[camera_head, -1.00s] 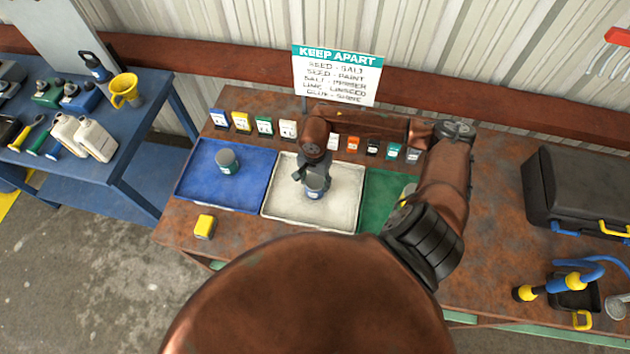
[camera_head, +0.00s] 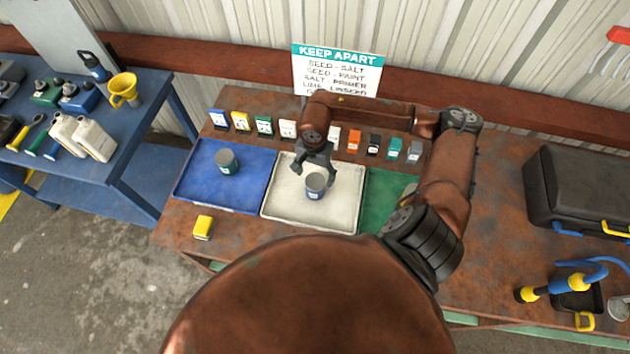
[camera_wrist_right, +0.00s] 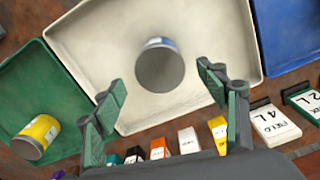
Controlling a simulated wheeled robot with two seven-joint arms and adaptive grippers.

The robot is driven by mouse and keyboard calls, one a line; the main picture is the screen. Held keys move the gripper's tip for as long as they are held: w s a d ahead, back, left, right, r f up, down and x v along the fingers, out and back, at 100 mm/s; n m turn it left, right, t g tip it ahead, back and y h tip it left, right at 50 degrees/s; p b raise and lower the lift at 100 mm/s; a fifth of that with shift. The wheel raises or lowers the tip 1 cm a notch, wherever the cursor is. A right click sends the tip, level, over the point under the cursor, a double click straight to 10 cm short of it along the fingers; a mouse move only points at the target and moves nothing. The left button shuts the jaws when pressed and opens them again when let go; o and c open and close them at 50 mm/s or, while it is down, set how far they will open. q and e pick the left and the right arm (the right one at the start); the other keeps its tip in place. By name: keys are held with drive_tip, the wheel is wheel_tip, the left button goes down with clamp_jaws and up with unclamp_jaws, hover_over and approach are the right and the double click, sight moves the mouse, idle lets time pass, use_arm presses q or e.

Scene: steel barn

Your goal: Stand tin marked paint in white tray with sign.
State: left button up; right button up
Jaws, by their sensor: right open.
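A grey tin with a blue-and-white label (camera_head: 315,187) stands upright in the white tray (camera_head: 280,205), right of its middle; its wording is unreadable. The right wrist view shows its round grey top (camera_wrist_right: 160,70) and the pale tray floor (camera_wrist_right: 95,40). My right gripper (camera_head: 313,172) is open and empty just behind the tin. In the right wrist view its fingers (camera_wrist_right: 162,88) are spread, with the tin beyond them and apart from them. The KEEP APART sign (camera_head: 338,68) stands behind the trays; my right arm hides its lower lines. My left gripper is out of view.
The blue tray (camera_head: 245,190) at left holds another grey tin (camera_head: 227,162). The green tray (camera_head: 374,212), partly behind my arm, holds a yellow-banded tin (camera_wrist_right: 38,136). A yellow block-like container (camera_head: 203,227) sits in front. Small labelled cards or boxes (camera_head: 354,140) line the back.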

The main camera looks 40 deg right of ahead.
sight(315, 181)
wheel_tip(315, 181, up, 7)
drive_tip(key=b, duration=0.1)
idle(0.4)
wheel_tip(315, 181, down, 12)
drive_tip(key=shift+s+r+p, duration=0.1)
drive_tip(key=shift+r+p, duration=0.1)
drive_tip(key=shift+p, duration=0.95)
drive_tip(key=shift+f, duration=0.25)
wheel_tip(315, 181, up, 3)
drive_tip(key=shift+r+b, duration=0.1)
drive_tip(key=shift+b, duration=0.6)
drive_tip(key=shift+a+r, duration=0.3)
drive_tip(key=shift+r, duration=0.05)
